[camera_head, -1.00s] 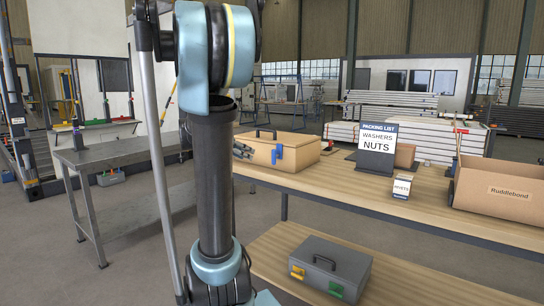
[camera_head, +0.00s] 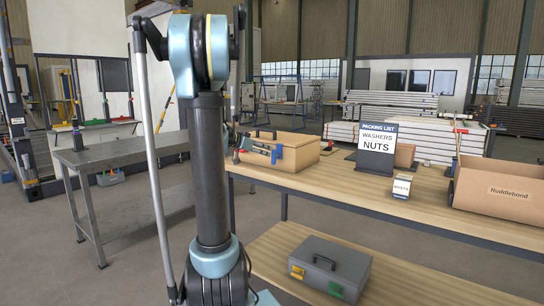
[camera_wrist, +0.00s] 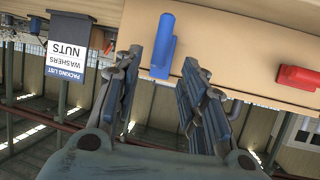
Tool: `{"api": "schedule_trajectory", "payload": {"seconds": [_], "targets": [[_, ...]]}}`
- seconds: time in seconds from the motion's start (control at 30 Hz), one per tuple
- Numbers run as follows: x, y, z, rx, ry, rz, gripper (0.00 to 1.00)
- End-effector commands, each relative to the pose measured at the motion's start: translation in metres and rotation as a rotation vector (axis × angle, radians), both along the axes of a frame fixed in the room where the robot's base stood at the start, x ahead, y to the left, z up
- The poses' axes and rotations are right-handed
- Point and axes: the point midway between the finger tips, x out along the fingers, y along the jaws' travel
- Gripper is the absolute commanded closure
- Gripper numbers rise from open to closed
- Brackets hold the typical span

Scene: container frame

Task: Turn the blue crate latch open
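The tan crate (camera_head: 303,152) stands on the wooden workbench, with its blue latch (camera_head: 279,154) on the side facing me. In the wrist view the blue latch (camera_wrist: 165,42) is a long upright bar with a wider foot. My gripper (camera_head: 270,151) is at that side of the crate, fingers pointing towards the latch. In the wrist view my gripper (camera_wrist: 163,57) is open, with one finger on each side of the latch's foot. I see no clear contact, and cannot tell how deep the fingers reach.
A red latch (camera_wrist: 298,77) is on the same crate face, to the right in the wrist view. A packing list sign (camera_head: 376,148), a small rivets box (camera_head: 401,187) and a cardboard box (camera_head: 495,192) stand along the bench. A grey toolbox (camera_head: 331,268) sits on the lower shelf.

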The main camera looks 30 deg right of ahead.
Motion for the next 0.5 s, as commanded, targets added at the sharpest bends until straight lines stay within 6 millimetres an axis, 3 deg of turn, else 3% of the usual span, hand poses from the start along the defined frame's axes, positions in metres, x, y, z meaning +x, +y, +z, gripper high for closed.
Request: {"api": "schedule_trajectory", "payload": {"seconds": [0.2, 0.5], "targets": [[0.007, -0.036, -0.014, -0.001, 0.000, -0.002, 0.62], [0.013, -0.065, -0.027, 0.000, 0.000, 0.000, 0.62]]}}
